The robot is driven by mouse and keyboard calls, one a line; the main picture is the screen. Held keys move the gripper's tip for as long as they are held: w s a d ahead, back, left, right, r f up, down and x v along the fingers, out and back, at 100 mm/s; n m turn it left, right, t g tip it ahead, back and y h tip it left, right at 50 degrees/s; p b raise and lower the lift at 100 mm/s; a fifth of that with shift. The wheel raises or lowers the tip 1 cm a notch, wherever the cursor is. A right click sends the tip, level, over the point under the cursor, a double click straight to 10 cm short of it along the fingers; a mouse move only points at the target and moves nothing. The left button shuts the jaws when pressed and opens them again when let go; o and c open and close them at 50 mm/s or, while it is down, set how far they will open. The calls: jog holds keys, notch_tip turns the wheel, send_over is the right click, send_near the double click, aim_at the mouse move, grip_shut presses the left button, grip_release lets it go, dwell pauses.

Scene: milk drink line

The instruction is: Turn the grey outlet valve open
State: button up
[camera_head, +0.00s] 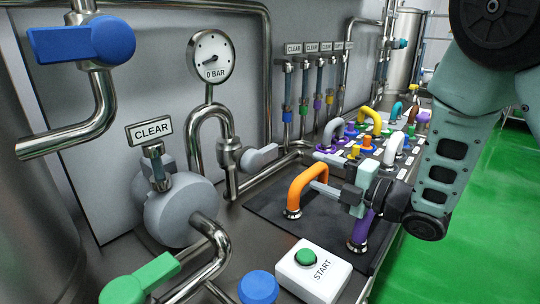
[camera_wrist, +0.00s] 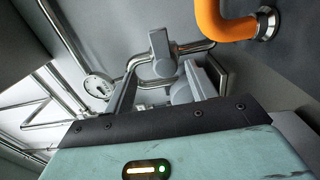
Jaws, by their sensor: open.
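The grey outlet valve (camera_head: 258,157) has a paddle handle that points right, crosswise to its upright steel pipe below the gauge. In the wrist view the grey valve (camera_wrist: 163,48) shows ahead of my fingers, near the upper middle. My gripper (camera_head: 318,172) is to the right of the valve and apart from it, over the dark mat beside the orange loop. Its two fingers also show in the wrist view (camera_wrist: 160,76), spread apart with nothing gripped between them. Part of the pipework behind the fingers is hidden there.
An orange loop (camera_head: 295,188) stands close to my fingers, with a purple post (camera_head: 361,228) below the gripper. The gauge (camera_head: 211,56) reads 0 BAR. A grey pump (camera_head: 180,210), green handle (camera_head: 140,279) and START box (camera_head: 313,273) stand at the front. Several coloured handles crowd the back right.

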aim_at(273, 154)
jog(key=p+x, duration=0.3)
jog(key=x, duration=1.4)
jog(key=shift+r, duration=0.1)
grip_shut()
